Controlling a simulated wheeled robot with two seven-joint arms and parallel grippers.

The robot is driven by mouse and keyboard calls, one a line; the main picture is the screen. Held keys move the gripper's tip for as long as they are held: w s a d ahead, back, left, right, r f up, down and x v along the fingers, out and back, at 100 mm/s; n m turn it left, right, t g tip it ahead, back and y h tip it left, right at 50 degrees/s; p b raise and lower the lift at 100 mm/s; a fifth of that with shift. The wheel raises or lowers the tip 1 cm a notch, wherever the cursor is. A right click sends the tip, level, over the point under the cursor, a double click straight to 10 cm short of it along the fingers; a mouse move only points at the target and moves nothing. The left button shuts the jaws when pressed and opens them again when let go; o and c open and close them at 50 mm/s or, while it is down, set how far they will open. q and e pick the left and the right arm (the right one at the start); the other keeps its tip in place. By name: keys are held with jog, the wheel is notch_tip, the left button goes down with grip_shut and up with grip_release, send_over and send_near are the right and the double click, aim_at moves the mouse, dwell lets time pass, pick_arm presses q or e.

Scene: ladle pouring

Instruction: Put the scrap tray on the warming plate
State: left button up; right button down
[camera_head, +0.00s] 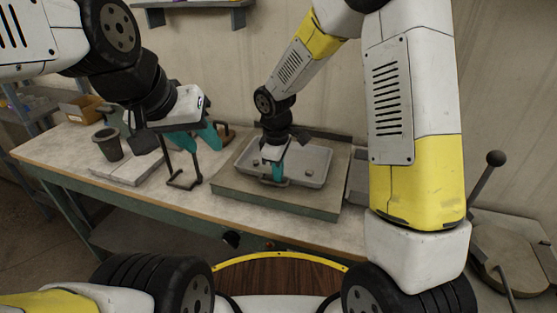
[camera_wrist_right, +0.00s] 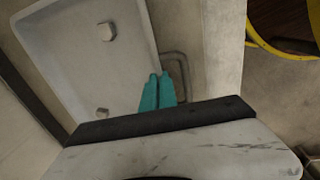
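The scrap tray (camera_head: 316,158) is a shallow pale grey tray with small lumps in it. It sits over the warming plate (camera_head: 230,186), a broad beige-topped slab with green sides on the bench. In the right wrist view the tray (camera_wrist_right: 100,62) shows two lumps, with a thin dark handle (camera_wrist_right: 186,75) on its near side. My right gripper (camera_head: 277,172) is at the tray's near rim. Its teal fingers (camera_wrist_right: 159,80) are close together, one on each side of the rim. My left gripper (camera_head: 194,138) is open and empty, over the bench left of the tray.
A black wire stand (camera_head: 184,183) is below my left gripper. A dark cup (camera_head: 107,143) and pale grey blocks (camera_head: 128,172) are at the bench's left. A small cardboard bin (camera_head: 80,108) is behind. A round-topped stand with a ball-ended lever (camera_head: 484,175) is at the right.

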jog(key=shift+f, duration=0.15)
jog(key=c, duration=1.7)
grip_release()
notch_tip(320, 180, up, 12)
jog(key=s, duration=0.1)
jog(key=s+d+r+m+t+y, duration=0.1)
jog(key=s+d+r+m, duration=0.2)
jog(key=s, duration=0.3)
jog(key=s+d+r+m+t, duration=0.2)
jog(key=s+d+r+m, duration=0.2)
jog(key=s+d+m, duration=0.2)
jog(key=s+d+r+m+t+y, duration=0.1)
jog(key=s+d+r+m+t, duration=0.1)
jog(key=s+d+r+m, duration=0.2)
jog(key=shift+s+d+r+m+y, duration=0.15)
jog(key=shift+s+d+m+y, duration=0.2)
jog(key=shift+s+d, duration=0.5)
jog(key=shift+s+a, duration=0.1)
jog(key=shift+a, duration=0.05)
